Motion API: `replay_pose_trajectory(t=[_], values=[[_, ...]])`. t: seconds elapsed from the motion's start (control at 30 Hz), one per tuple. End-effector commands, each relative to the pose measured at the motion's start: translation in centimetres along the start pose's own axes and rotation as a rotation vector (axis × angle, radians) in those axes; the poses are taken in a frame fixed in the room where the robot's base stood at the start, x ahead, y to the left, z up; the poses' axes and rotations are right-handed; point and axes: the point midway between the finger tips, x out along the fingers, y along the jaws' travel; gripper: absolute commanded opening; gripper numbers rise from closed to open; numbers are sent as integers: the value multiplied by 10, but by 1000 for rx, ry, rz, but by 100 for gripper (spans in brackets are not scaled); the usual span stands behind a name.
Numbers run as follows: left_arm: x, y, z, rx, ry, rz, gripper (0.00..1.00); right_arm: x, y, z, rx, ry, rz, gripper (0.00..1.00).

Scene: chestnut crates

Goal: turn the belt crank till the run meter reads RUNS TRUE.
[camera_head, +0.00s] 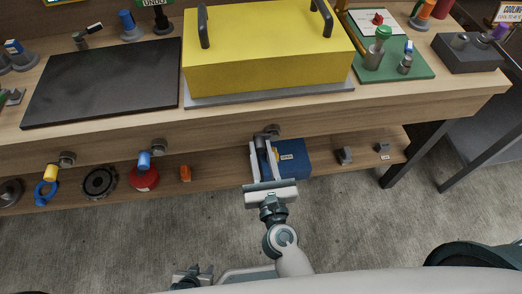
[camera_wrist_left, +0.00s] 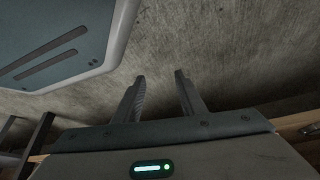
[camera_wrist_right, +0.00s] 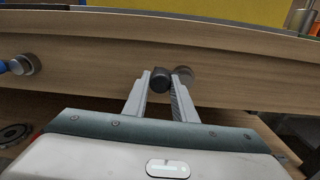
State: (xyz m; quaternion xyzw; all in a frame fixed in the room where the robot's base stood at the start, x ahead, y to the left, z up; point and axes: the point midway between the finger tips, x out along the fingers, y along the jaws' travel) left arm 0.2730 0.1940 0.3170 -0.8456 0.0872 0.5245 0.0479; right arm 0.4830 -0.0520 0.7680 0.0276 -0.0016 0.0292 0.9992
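A crank with a dark handle (camera_head: 262,138) and a round grey hub (camera_head: 274,130) sits on the bench's front edge, below the yellow box. My right gripper (camera_head: 263,155) reaches up to it from below. In the right wrist view the dark handle (camera_wrist_right: 160,80) fills the gap between the fingertips, with the hub (camera_wrist_right: 184,73) behind the right finger. The fingers look closed on the handle. My left gripper (camera_head: 192,272) is low at the bottom of the head view; its fingers (camera_wrist_left: 158,80) are apart and empty over the floor. I cannot make out a run meter reading.
Two other front-edge cranks have a blue handle (camera_head: 144,160) and a yellow handle (camera_head: 50,172). A yellow box (camera_head: 265,45) and dark mat (camera_head: 100,82) are on the bench. A blue box (camera_head: 292,158) lies on the lower shelf behind my right gripper. Floor in front is clear.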

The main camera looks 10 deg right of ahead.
Motion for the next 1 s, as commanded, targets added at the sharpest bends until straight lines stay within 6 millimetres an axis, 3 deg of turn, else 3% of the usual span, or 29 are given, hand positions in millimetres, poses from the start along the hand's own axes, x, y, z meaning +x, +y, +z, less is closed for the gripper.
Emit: replay_pose_trajectory(t=[0.1, 0.57, 0.77, 1.0], values=[[0, 0, 1, 0, 0, 0, 37, 0, 0, 0, -1, 0, -1, 43], [4, -1, 0, 2, -8, 0, 37, -7, 0, -2, -2, 1, 0, 43], [5, -10, 6, 0, -53, -10, 37, -28, 0, -3, -1, 2, 0, 43], [5, -21, 27, -9, -161, -20, 37, -70, -1, -5, -1, 3, 0, 43]])
